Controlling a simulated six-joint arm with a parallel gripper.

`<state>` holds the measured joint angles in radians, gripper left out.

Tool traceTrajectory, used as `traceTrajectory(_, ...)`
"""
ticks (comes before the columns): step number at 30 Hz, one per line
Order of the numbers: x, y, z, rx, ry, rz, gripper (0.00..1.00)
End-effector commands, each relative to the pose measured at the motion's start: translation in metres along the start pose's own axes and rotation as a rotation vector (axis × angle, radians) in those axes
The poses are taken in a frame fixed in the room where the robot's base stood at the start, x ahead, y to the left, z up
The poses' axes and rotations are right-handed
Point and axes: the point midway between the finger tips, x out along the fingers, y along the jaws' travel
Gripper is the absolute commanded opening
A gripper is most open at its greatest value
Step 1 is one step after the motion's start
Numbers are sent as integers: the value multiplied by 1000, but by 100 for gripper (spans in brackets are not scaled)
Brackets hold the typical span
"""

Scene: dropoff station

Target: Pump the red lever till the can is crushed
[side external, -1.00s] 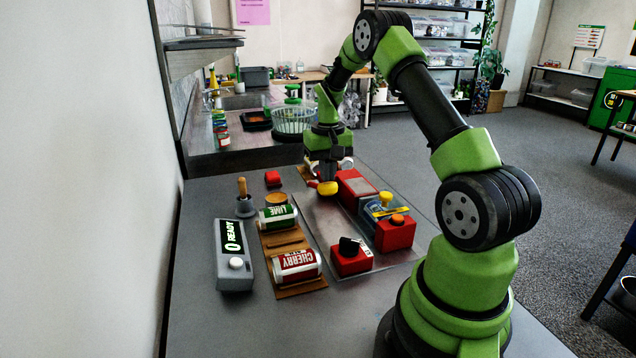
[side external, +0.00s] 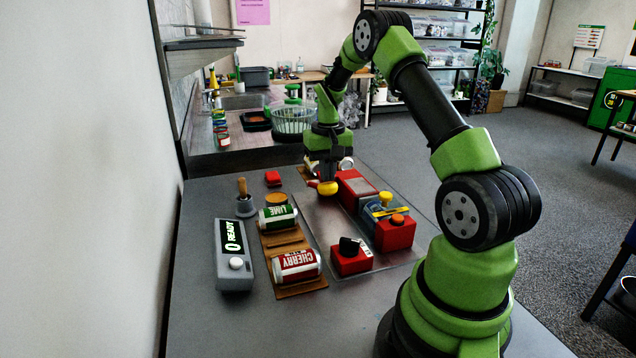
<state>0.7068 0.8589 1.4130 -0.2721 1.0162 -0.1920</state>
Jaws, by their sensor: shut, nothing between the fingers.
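The red lever (side external: 313,184) with a yellow knob (side external: 327,188) sticks out to the left of a red block-shaped machine (side external: 356,186) on a metal plate. My gripper (side external: 326,178) points down right at the knob, shut, with nothing held. I cannot tell whether its tips touch the knob. A green LIME can (side external: 278,217) and a red CHERRY can (side external: 297,265) lie on their sides on wooden racks, both uncrushed. A pale rounded thing (side external: 347,164) behind my gripper is partly hidden; I cannot tell what it is. No can shows inside the machine.
A grey box reading "0 READY" (side external: 234,258) stands at the left.

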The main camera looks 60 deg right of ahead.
Motion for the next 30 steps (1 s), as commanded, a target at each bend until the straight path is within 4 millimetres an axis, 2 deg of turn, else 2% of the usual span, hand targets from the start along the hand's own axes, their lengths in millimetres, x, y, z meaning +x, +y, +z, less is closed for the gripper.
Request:
traceTrajectory(10,5,0,0,0,0,0,0)
traceTrajectory(21,29,0,8,0,-1,0,0)
traceTrajectory(30,29,0,8,0,-1,0,0)
